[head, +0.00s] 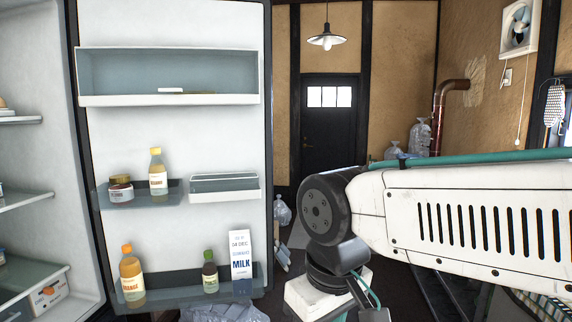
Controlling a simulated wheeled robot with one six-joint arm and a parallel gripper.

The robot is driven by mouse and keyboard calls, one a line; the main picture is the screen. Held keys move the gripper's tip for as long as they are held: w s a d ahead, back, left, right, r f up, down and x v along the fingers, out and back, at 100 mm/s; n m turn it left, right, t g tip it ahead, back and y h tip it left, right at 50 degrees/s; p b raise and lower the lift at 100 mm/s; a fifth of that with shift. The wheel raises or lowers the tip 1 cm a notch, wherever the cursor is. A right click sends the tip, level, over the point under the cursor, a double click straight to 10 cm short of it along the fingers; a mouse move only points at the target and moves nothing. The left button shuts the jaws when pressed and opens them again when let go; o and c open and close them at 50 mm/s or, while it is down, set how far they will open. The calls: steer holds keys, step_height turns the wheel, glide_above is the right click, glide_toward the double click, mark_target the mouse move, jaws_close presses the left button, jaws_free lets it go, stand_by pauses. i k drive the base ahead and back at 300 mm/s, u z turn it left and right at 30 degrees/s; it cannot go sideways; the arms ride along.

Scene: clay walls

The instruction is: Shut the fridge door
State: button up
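The fridge door (170,130) stands wide open at the left of the head view, its inner side facing me. Its shelves hold a milk carton (241,262), several bottles such as an orange one (132,275), and a jar (120,190). The fridge body (45,150) shows at the far left edge, its interior and shelves exposed. My arm reaches in from the right, and its dark wrist joint is to the right of the door's free edge, apart from it in the picture. My gripper is not visible; it lies outside the frame or is hidden.
A dark door (329,130) with a small window is at the back. Clear bags (419,138) stand by the rusty pipe (438,115). Crumpled plastic (225,312) lies below the door.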

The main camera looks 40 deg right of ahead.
mark_target(230, 132)
steer(key=z, duration=1.2)
steer(key=i, duration=5.7)
steer(key=u, duration=4.7)
